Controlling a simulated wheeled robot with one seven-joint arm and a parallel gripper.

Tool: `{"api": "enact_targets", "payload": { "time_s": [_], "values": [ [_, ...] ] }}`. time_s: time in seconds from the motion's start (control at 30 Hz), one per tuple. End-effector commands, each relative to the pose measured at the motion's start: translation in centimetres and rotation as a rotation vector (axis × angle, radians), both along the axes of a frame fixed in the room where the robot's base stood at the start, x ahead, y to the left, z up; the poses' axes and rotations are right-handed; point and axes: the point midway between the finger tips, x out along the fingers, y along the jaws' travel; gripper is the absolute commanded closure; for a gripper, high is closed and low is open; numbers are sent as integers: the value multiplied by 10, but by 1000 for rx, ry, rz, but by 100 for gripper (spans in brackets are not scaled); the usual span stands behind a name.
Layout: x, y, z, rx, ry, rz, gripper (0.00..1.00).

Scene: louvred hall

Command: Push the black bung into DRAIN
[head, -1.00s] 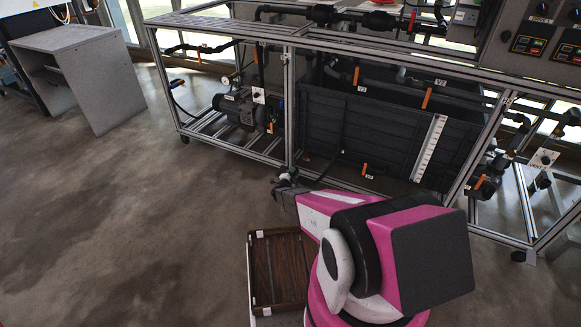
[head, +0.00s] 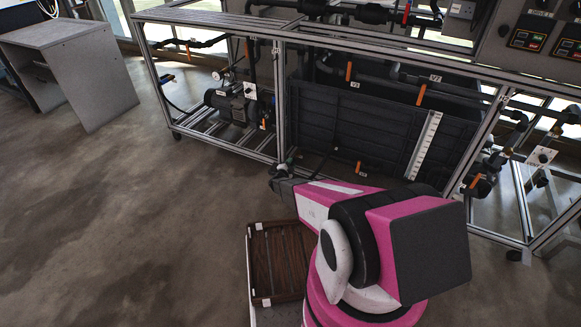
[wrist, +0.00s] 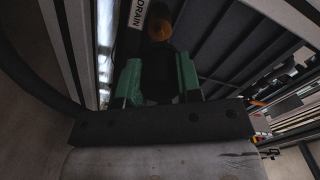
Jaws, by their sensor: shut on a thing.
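My gripper (wrist: 158,85) has green fingers that are shut on the black bung (wrist: 158,70), a dark block between them in the wrist view. A white DRAIN label (wrist: 137,13) shows at the top of that view. Beside it is a round brass-brown fitting (wrist: 160,27), just beyond the bung; I cannot tell whether they touch. The drain opening itself is not clear to see. In the head view my gripper (head: 284,170) is low at the front of the frame, near its middle upright; the bung is too small to make out there.
The metal frame (head: 283,100) holds a black ribbed tank (head: 350,125), a pump (head: 232,104) and pipes with orange-handled valves. A brown tray (head: 262,285) is beside my arm. A grey cabinet (head: 100,85) stands at left. The floor at left is clear.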

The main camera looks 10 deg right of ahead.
Motion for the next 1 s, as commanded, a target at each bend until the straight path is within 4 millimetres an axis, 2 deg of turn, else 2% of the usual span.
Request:
{"api": "enact_targets", "payload": {
  "time_s": [0.23, 1.0],
  "values": [
    [14, -8, 0, 0, 0, 2, 100],
    [19, -13, 0, 0, 1, 3, 100]
  ]
}}
